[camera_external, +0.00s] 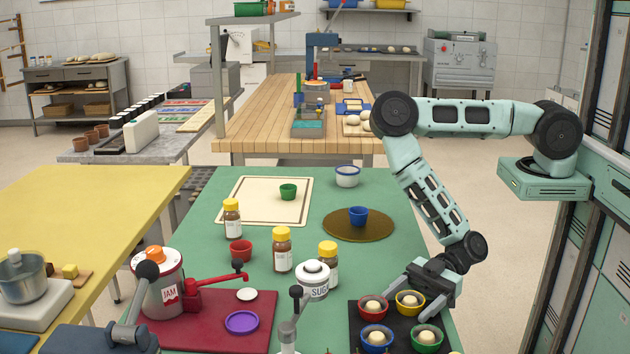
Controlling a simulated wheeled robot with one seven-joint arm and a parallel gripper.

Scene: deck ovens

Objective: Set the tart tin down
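Several small tart tins with pale dough balls in them stand at the front right: a yellow tin (410,310), a red tin (361,310), a blue tin (377,347) and a green tin (426,348). They are on or over a dark tray (355,332). My gripper (404,303) points down at the yellow tin, with its fingers around or close beside it. I cannot tell whether the fingers touch the tin, or whether the tin rests on the tray.
A red cup (240,250), yellow-capped jars (282,250) and a sugar jar (313,280) stand left of the tray. A blue cup (358,216) is on a brown disc (335,226); a green cup (288,192) is on a pale mat (245,200). The right table strip is clear.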

